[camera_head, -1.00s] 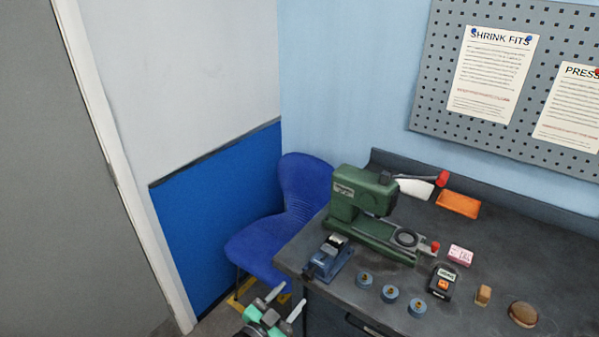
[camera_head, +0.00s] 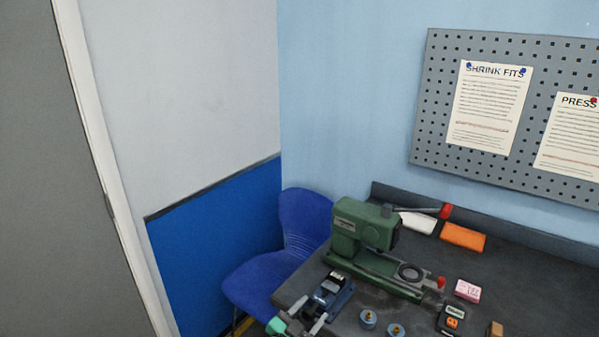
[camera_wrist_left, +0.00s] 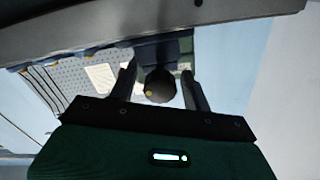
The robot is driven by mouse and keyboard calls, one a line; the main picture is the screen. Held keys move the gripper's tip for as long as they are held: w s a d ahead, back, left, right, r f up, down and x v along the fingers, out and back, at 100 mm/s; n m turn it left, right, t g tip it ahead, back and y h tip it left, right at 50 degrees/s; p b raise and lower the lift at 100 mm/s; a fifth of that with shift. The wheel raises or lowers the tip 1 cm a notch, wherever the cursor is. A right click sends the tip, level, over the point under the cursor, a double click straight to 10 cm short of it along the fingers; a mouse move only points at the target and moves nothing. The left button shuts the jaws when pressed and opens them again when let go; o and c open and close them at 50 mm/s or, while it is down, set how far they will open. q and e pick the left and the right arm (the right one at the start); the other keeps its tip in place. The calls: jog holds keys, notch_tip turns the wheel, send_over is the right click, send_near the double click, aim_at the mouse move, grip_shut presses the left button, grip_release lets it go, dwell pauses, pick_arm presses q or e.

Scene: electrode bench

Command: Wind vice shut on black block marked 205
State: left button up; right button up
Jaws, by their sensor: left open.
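The small blue vice (camera_head: 322,301) stands at the left front edge of the dark bench. A black block (camera_head: 338,279) with a pale top patch sits at its jaws. Its marking is too small to read, and I cannot tell whether the jaws touch it. My left gripper (camera_head: 303,314) is open just in front of the vice. In the left wrist view, a dark round knob (camera_wrist_left: 160,87) with a yellow dot shows between the two open fingers, with blue vice body (camera_wrist_left: 157,50) beyond. Contact with the knob cannot be seen. My right gripper is not in view.
A green press (camera_head: 365,230) stands right behind the vice. Blue round pieces (camera_head: 368,319), a dark device (camera_head: 452,318), a pink box (camera_head: 467,290) and an orange tray (camera_head: 463,237) are to the right. A blue chair (camera_head: 290,255) stands left of the bench (camera_head: 530,290).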

pick_arm(q)
jog(key=c, duration=1.1)
jog(key=shift+o, duration=0.2)
jog(key=shift+m, duration=0.9)
jog(key=shift+m+p, duration=0.35)
jog(key=shift+m, duration=0.45)
jog(key=o, duration=1.1)
jog(key=shift+c, duration=0.2)
